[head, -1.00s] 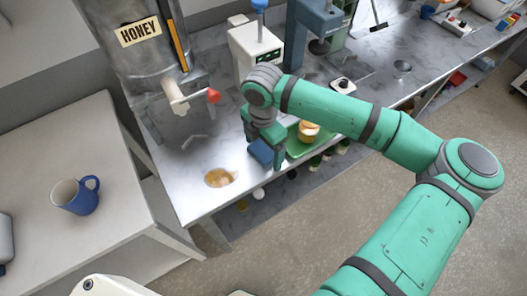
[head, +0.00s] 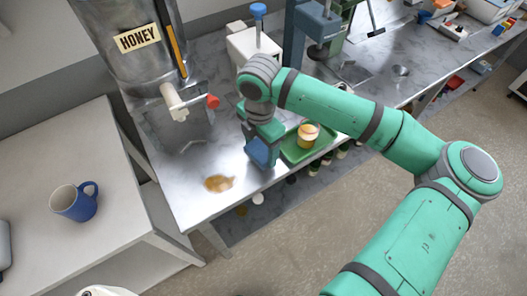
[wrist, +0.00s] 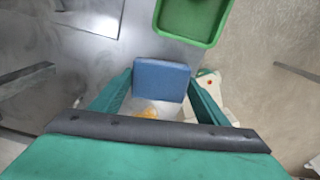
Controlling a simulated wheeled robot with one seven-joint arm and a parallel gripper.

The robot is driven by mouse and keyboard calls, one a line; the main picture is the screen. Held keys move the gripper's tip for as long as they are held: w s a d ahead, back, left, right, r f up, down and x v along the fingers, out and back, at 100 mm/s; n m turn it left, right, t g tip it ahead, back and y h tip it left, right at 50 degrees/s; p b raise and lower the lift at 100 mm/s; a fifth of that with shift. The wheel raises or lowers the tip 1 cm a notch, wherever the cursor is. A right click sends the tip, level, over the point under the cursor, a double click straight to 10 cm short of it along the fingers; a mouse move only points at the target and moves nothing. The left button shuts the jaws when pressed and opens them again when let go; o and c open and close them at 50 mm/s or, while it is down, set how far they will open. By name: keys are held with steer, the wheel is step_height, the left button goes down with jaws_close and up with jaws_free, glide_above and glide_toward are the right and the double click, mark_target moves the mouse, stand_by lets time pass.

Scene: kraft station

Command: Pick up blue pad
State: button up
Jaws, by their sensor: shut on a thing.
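The blue pad (wrist: 161,80) is between the two fingers of my gripper (wrist: 160,92) in the wrist view, gripped at its sides. In the head view the blue pad (head: 259,152) hangs below my gripper (head: 264,143), above the metal counter's front edge. It is beside the green tray, on the tray's left. A brown-yellow spill (head: 219,183) lies on the counter to the left of the pad. The pad's far side is hidden.
The green tray (head: 290,152) holds a jar (head: 308,136) with orange contents. A honey tank with a red-tipped tap (head: 212,101) stands at the back left. A blue mug (head: 75,202) sits on the white table at left. The counter (head: 185,205) around the spill is clear.

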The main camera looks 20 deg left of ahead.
steer(key=s+d+r, duration=0.7)
steer(key=s+r, duration=0.2)
steer(key=s, duration=0.2)
steer(key=shift+s, duration=0.35)
steer(key=shift+r, duration=0.1)
steer(key=o, duration=0.4)
steer(key=c, duration=0.3)
